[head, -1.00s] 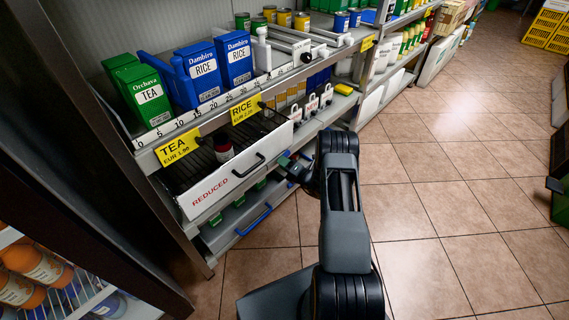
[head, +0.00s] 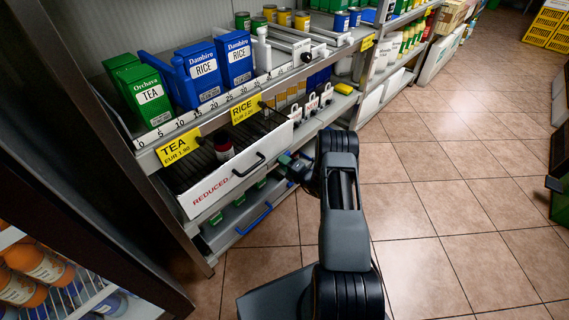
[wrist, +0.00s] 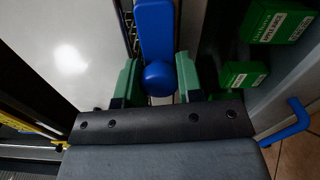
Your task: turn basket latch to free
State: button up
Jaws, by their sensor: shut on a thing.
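A blue latch (wrist: 156,35) shows in the wrist view as a bar with a round knob (wrist: 159,78) at its near end. My gripper (wrist: 158,84) has its green fingers on either side of the knob and is shut on it. In the head view my gripper (head: 288,159) is at the right end of the shelf drawers and hides the latch. The lower basket (head: 225,234) holds green packs and has a blue handle (head: 254,220), which also shows in the wrist view (wrist: 289,126).
A white drawer (head: 225,185) marked REDUCED, with a black handle (head: 249,166), sits above the basket and holds a dark red-capped jar (head: 223,148). Rice and tea packs stand on the shelf above. The tiled floor (head: 450,220) to the right is clear.

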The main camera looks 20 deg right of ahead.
jog(key=o, duration=0.9)
jog(key=p+v, duration=0.3)
jog(key=v, duration=1)
jog(key=shift+s+d+r, duration=0.1)
jog(key=shift+s+d, duration=0.05)
jog(key=shift+s, duration=0.2)
